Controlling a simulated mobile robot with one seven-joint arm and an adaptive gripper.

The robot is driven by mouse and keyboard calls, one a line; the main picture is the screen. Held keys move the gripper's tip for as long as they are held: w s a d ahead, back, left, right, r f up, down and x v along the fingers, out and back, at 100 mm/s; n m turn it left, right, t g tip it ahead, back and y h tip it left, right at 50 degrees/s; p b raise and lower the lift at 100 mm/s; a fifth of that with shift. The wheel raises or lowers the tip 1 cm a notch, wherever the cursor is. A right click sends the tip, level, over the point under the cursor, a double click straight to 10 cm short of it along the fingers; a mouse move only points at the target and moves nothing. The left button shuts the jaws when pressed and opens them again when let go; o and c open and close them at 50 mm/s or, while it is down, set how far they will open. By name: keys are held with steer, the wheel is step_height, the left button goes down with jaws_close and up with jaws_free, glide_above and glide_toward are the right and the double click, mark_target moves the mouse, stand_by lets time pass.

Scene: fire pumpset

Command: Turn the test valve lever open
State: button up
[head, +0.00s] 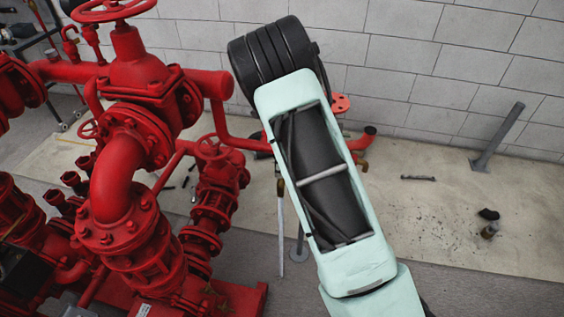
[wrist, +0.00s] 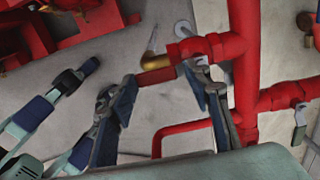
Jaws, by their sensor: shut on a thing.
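In the wrist view, my gripper (wrist: 157,80) is shut on a short red lever (wrist: 157,77), with one fingertip at each end of it. The lever sits beside a red valve body (wrist: 200,48) on a branch of the upright red pipe. A brass elbow (wrist: 151,58) shows just above the lever. How far the lever is turned is hard to tell.
A second small valve with a grey handle (wrist: 299,132) stands at the right in the wrist view. Large red pumps and pipes (head: 125,165) fill the left of the head view.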

steer(key=o, duration=1.7)
steer(key=shift+r, duration=0.15)
step_height(320, 180, up, 12)
steer(key=shift+f, duration=0.1)
